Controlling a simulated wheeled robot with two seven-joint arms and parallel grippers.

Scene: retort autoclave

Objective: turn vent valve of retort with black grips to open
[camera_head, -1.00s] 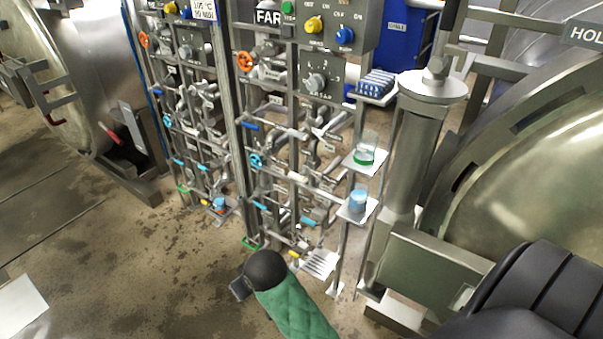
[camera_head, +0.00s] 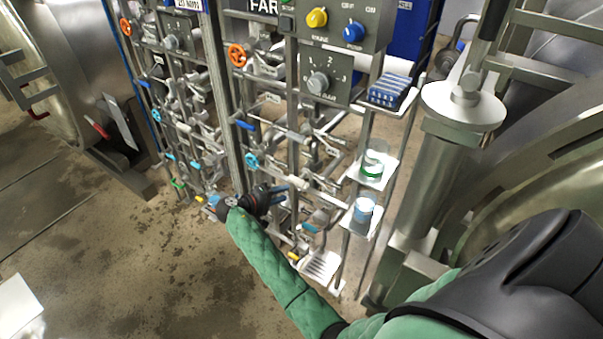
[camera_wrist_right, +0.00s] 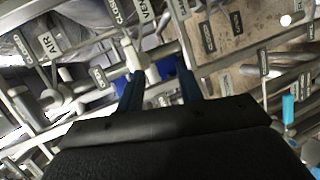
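The right retort (camera_head: 545,190) has a black grip (camera_head: 495,18) on its upright handle. The pipe panel beside it carries several valves, including a dark blue lever (camera_head: 245,125). My right gripper (camera_head: 282,193) is at the lower part of this panel. In the right wrist view its two blue fingers (camera_wrist_right: 160,90) are apart, with a pale valve part (camera_wrist_right: 150,60) and some blue just beyond and between them. A VENT label (camera_wrist_right: 145,9) hangs above. I cannot tell whether the fingers touch the valve. My left gripper is not in view.
Small shelves hold a blue rack (camera_head: 390,90), a green-based beaker (camera_head: 372,168) and a blue container (camera_head: 363,209). An orange handwheel (camera_head: 237,55) and a light blue handwheel (camera_head: 251,160) are on the panel. Another retort with red grips stands left.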

